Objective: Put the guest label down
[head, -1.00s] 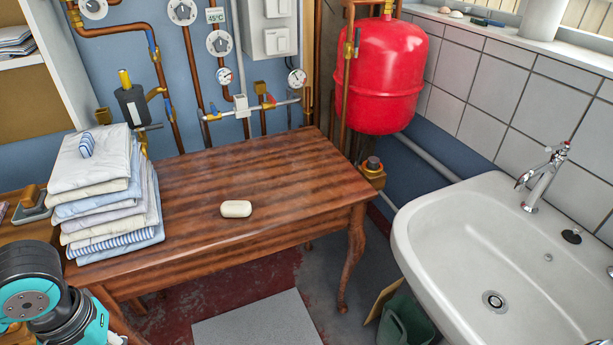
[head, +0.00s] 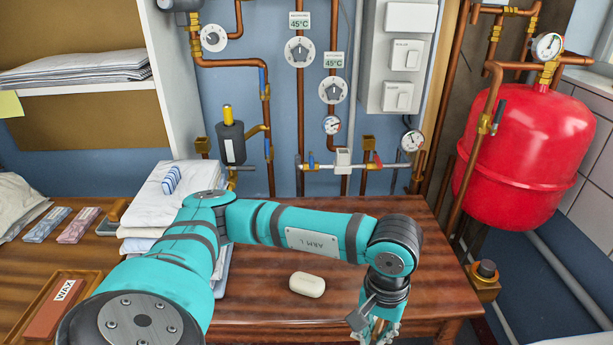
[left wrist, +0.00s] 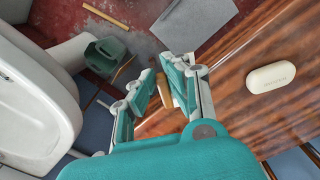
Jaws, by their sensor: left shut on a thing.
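The guest label (left wrist: 165,92) shows as a small tan piece between the fingers of my left gripper; no lettering on it can be read. My left gripper (left wrist: 162,85) is shut on it near the edge of the wooden table (left wrist: 225,95). In the head view, my left gripper (head: 373,332) hangs at the table's front right, partly cut off by the bottom edge. I cannot tell whether the label touches the wood. A white oval bar (head: 307,284) lies flat on the table to the left of it; it also shows in the left wrist view (left wrist: 273,76). My right gripper is not in view.
A stack of folded linen (head: 165,190) stands on the table's left, partly behind my left arm. A red tank (head: 525,150) and pipes are at the right and back. The left wrist view shows a sink (left wrist: 35,105) and a green bin (left wrist: 108,55). Table around the bar is clear.

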